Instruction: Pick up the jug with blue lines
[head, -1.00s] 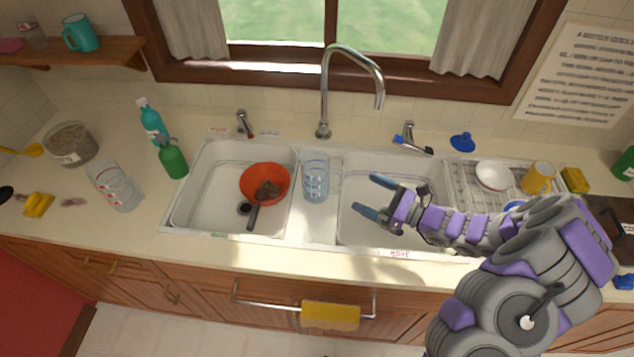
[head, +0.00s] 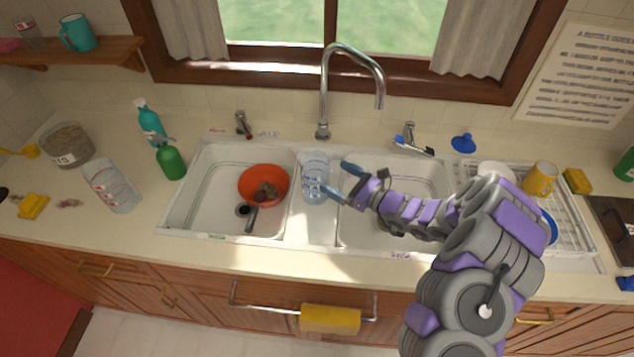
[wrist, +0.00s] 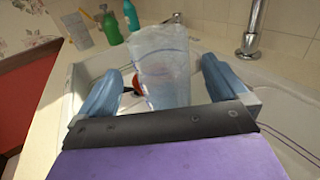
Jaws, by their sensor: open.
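The clear jug with blue lines (head: 313,172) stands upright on the white divider between the two sink basins. My gripper (head: 338,179) is open at the jug's right side, its blue fingertips close to the jug's edge. In the wrist view the jug (wrist: 165,62) shows between the two spread fingers, and my gripper (wrist: 163,80) is empty. I cannot tell whether a finger touches the jug. The jug's base is partly hidden in the wrist view. A similar clear jug with reddish lines (head: 112,186) stands on the left counter.
The left basin holds an orange bowl (head: 257,181) with dark contents. A tall curved faucet (head: 323,95) rises behind the divider. Green (head: 170,162) and teal (head: 150,122) bottles stand left of the sink. A dish rack (head: 570,235) lies right.

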